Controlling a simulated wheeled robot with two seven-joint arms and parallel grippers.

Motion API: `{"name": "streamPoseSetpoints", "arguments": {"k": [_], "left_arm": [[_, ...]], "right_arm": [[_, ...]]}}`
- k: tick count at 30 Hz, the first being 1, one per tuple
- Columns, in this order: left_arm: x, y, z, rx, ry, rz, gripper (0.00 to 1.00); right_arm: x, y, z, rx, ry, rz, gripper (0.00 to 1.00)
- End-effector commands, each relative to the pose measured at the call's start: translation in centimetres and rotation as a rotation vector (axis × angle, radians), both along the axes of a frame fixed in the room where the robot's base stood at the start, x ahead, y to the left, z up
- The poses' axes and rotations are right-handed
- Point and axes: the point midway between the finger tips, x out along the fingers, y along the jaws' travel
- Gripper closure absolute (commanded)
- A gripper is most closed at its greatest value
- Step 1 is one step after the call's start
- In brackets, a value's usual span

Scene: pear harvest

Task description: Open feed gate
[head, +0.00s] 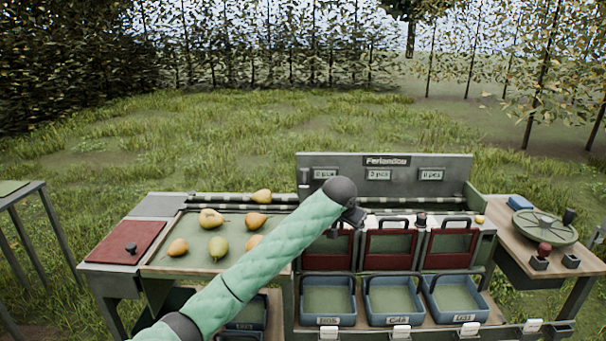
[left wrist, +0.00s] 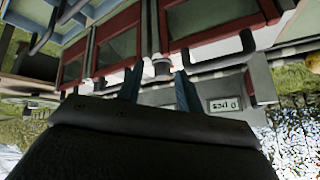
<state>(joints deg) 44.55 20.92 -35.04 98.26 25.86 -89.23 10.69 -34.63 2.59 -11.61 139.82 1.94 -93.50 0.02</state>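Several red-framed gates with dark handles stand in a row on the sorting bench: a left one (head: 327,261), a middle one (head: 390,262) and a right one (head: 452,261). I cannot tell which part is the feed gate. My left gripper (head: 352,216) is by the top of the left and middle gates, partly hidden by its own wrist. In the left wrist view my left gripper (left wrist: 160,88) has its two fingers apart and nothing held. A dark round knob (left wrist: 162,68) lies just beyond the fingertips. My right gripper is not in view.
Several pears lie on the green tray (head: 166,259) at left, one of them a yellow pear (head: 220,247). Blue-rimmed bins (head: 328,320) stand below the gates. A red panel (head: 126,239) with a black knob is far left. A wooden side table (head: 512,250) holds a round green dish (head: 545,226).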

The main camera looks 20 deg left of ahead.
Motion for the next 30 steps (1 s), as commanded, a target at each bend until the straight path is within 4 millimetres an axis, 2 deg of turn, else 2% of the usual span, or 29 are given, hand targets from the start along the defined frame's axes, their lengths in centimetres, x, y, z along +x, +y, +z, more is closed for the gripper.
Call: {"name": "streamPoseSetpoints", "arguments": {"k": [1,5,8,15,18,22,26,30], "left_arm": [[1.7,1.0,1.0,-0.006,0.01,0.027,0.64],[5.6,3.5,2.3,-0.049,0.067,0.116,0.64],[8.5,6.1,3.3,-0.096,0.114,0.206,0.64],[14.3,14.1,7.2,-0.232,0.207,0.454,0.64],[15.8,17.1,8.8,-0.285,0.232,0.545,0.64],[16.9,20.0,10.5,-0.34,0.252,0.629,0.64],[17.5,21.4,11.3,-0.369,0.26,0.671,0.64],[17.9,21.6,10.7,-0.375,0.265,0.681,0.64]], "right_arm": [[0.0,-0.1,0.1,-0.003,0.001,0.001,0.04],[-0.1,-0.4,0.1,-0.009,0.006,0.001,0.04],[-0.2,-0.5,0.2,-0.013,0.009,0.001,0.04],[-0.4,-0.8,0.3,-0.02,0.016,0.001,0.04],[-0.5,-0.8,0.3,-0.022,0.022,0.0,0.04],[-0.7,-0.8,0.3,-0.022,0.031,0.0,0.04],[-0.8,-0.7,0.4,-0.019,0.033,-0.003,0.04],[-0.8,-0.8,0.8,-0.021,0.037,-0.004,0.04]]}}
